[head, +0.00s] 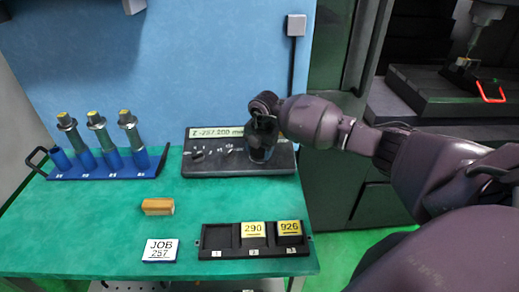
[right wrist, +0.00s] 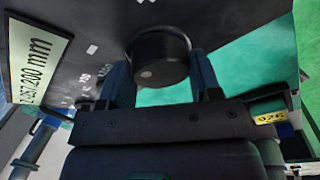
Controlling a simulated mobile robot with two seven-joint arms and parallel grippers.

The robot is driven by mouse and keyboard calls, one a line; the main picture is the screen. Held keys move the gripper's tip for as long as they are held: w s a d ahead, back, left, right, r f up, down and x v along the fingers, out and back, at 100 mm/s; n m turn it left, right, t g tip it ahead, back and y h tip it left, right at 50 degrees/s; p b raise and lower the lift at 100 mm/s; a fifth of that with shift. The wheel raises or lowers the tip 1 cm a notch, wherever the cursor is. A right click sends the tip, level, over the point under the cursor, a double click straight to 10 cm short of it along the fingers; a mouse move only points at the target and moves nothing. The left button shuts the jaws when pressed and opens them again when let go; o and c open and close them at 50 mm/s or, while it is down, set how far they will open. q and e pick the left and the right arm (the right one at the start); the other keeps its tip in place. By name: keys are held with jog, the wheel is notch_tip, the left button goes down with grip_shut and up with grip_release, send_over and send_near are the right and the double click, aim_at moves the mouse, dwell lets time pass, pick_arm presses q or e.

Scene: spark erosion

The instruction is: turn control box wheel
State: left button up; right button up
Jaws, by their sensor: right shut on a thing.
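In the head view the gripper hides most of the wheel. My left gripper is not in view.
A blue rack (head: 110,172) with several tool holders stands at the left. A wooden block (head: 158,206), a JOB 257 card (head: 161,251) and a black tray (head: 215,241) with yellow-topped blocks 290 (head: 252,232) and 926 (head: 289,230) lie in front. A machine bed (head: 440,95) is at right.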

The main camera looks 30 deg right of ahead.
jog(key=n, duration=0.2)
jog(key=shift+n+g+h, duration=0.3)
jog(key=shift+n+h, duration=0.1)
jog(key=n+b, duration=0.1)
jog(key=n, duration=0.1)
jog(key=shift+a+n+h, duration=0.1)
jog(key=shift+n+h, duration=0.2)
jog(key=n, duration=0.2)
jog(key=shift+w+n+g+h, duration=0.1)
jog(key=shift+n+g+h, duration=0.2)
jog(key=shift+h, duration=0.1)
jog(key=n, duration=0.2)
jog(key=shift+a+n+h+b, duration=0.1)
jog(key=shift+n+h+b, duration=0.2)
jog(key=shift+h+b, duration=0.1)
jog(key=n+h, duration=0.1)
jog(key=n, duration=0.2)
jog(key=n+t+h, duration=0.1)
jog(key=n, duration=0.3)
jog(key=shift+a+n+b, duration=0.1)
jog(key=shift+n+b, duration=0.2)
jog(key=shift+b, duration=0.1)
jog(key=shift+n, duration=0.3)
